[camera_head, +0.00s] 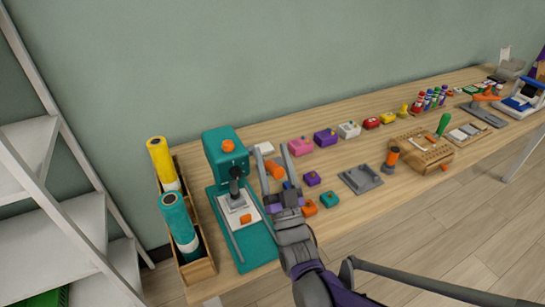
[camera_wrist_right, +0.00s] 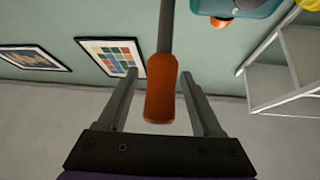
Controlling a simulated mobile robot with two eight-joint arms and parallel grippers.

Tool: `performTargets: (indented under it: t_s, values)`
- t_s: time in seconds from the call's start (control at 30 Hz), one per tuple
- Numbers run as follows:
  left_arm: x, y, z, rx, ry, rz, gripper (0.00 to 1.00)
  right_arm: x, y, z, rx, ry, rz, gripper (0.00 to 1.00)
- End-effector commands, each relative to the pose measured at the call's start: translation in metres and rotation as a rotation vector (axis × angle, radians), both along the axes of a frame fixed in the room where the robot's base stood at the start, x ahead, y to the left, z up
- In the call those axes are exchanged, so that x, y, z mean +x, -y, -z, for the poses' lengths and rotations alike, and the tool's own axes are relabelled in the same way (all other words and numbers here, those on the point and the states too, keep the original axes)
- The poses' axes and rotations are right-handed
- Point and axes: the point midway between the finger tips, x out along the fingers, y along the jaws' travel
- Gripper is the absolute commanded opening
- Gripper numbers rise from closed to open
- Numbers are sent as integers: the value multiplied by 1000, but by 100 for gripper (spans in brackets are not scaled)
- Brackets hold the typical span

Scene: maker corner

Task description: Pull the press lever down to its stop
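The teal press (camera_head: 222,158) stands at the left end of the wooden bench. Its lever ends in an orange grip (camera_head: 273,168), also large in the right wrist view (camera_wrist_right: 161,92), where a grey lever rod (camera_wrist_right: 166,28) runs from it toward the teal press body at the top. My right gripper (camera_head: 273,156) is open, with one finger on each side of the orange grip. In the right wrist view, gaps show between the grip and both fingers (camera_wrist_right: 160,80). My left gripper is not in view.
A wooden rack (camera_head: 201,268) with yellow (camera_head: 161,160) and teal (camera_head: 178,220) rolls stands left of the press. Small coloured blocks, such as a purple one (camera_head: 312,178), and a grey tray (camera_head: 360,179) lie to the right. White shelves (camera_head: 60,220) stand at the far left.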

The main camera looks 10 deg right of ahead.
Motion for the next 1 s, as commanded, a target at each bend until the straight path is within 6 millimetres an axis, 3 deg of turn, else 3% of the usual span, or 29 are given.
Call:
performTargets:
  t_s: [0.27, 0.7, 1.0]
  values:
    - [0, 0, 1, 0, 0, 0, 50, -4, 1, 3, 0, 0, 0, 67]
    - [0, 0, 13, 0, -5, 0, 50, -69, 11, 50, 0, 0, 0, 67]
    - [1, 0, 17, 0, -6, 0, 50, -87, 13, 62, 0, 0, 0, 67]
